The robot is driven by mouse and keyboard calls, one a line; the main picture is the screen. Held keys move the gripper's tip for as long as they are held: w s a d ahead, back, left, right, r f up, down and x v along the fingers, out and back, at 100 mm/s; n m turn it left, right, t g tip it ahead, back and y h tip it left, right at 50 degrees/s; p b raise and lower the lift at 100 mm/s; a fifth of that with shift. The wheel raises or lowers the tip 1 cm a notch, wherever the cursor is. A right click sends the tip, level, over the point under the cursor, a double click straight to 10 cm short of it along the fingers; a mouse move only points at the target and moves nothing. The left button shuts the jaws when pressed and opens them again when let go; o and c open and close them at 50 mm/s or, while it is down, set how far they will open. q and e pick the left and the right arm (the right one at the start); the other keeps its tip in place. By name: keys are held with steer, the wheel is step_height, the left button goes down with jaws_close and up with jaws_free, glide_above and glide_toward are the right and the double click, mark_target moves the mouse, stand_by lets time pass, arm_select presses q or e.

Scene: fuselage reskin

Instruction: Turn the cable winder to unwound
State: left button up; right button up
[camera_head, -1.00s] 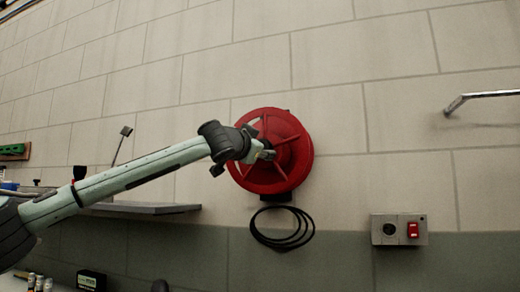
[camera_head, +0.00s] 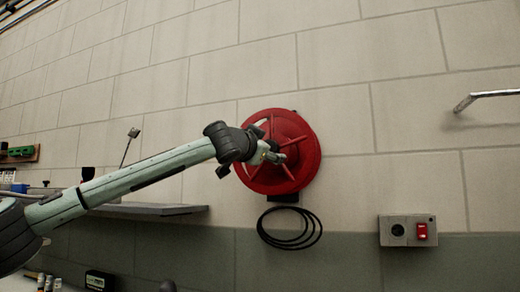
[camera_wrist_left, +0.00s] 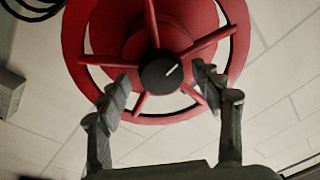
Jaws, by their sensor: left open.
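The cable winder (camera_head: 299,141) is a red spoked reel fixed to the wall, with a loop of black cable (camera_head: 290,240) hanging below it. In the left wrist view the winder (camera_wrist_left: 205,35) fills the upper middle. Its dark centre knob (camera_wrist_left: 160,73) carries a white line pointing up and to the right. My left gripper (camera_head: 279,157) is in front of the reel in the head view. In the wrist view my left gripper (camera_wrist_left: 163,84) is open, with one finger on each side of the knob. I cannot tell whether the fingers touch it. My right gripper is not in view.
A grey box with a red switch (camera_head: 422,231) is on the wall to the right, below a metal bar (camera_head: 487,95). A shelf (camera_head: 150,208) is behind my left arm on the left. The wall around the reel is mostly bare.

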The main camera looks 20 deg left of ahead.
arm_select(q)
steer(key=s+f, duration=0.1)
steer(key=s, duration=1)
steer(key=shift+a, duration=0.2)
steer(key=shift+f, duration=0.1)
steer(key=w+r, duration=0.1)
steer(key=w, duration=1)
steer(key=shift+w+d+r+n, duration=0.2)
steer(key=shift+w+n, duration=0.1)
steer(key=shift+w, duration=0.1)
steer(key=shift+s, duration=0.1)
